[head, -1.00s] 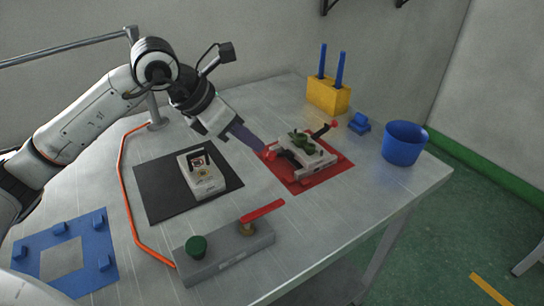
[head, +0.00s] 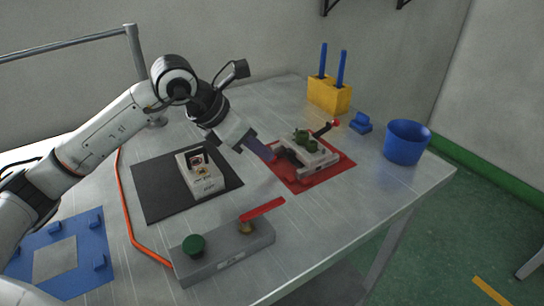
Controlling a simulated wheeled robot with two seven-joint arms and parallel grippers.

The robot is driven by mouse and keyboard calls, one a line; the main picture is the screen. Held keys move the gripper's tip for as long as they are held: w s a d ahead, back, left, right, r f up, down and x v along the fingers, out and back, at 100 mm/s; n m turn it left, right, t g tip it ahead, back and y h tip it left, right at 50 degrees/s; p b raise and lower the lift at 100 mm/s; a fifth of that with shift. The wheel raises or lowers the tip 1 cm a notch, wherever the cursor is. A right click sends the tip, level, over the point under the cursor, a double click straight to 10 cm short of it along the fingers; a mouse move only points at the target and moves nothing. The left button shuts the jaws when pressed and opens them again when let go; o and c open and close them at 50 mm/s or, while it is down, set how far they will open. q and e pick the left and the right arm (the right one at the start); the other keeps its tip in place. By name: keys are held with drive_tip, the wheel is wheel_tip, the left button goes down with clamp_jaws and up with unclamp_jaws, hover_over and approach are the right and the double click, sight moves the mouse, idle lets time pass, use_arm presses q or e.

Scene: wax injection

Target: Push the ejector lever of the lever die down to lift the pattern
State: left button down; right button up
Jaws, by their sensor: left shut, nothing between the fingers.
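The lever die (head: 314,160) is a pale block on the red mat (head: 340,171), right of the table's middle. A green pattern (head: 305,139) sits on top of it. A dark lever with a red knob (head: 336,123) points up to the right from its far side. A dark lever arm (head: 287,156) sticks out on its left side; its end is hidden behind my fingers. My left gripper (head: 266,153) reaches in from the upper left, shut and empty, fingertips at that lever end. I cannot tell whether they touch it. My right gripper is not in view.
A black mat (head: 150,188) with another die (head: 204,181) lies to the left. A grey box with a green button (head: 194,245) and red handle (head: 262,209) stands in front. A blue bucket (head: 407,142), yellow block (head: 328,97) and small blue piece (head: 361,123) stand at right.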

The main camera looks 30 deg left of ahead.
use_arm(q)
drive_tip(key=shift+f, duration=0.6)
drive_tip(key=shift+s+a+b, duration=0.2)
drive_tip(key=shift+s+b, duration=0.05)
drive_tip(key=shift+b, duration=0.05)
drive_tip(key=shift+s+a+r+b, duration=0.2)
drive_tip(key=shift+s+a+r, duration=0.1)
drive_tip(key=shift+s, duration=0.25)
drive_tip(key=shift+s+a+r+b, duration=0.2)
drive_tip(key=shift+s+a, duration=0.05)
drive_tip(key=shift+s, duration=0.25)
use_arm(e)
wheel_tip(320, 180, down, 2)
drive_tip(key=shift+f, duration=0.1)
use_arm(q)
drive_tip(key=shift+v, duration=0.95)
drive_tip(key=v, duration=0.8)
drive_tip(key=shift+r, duration=0.2)
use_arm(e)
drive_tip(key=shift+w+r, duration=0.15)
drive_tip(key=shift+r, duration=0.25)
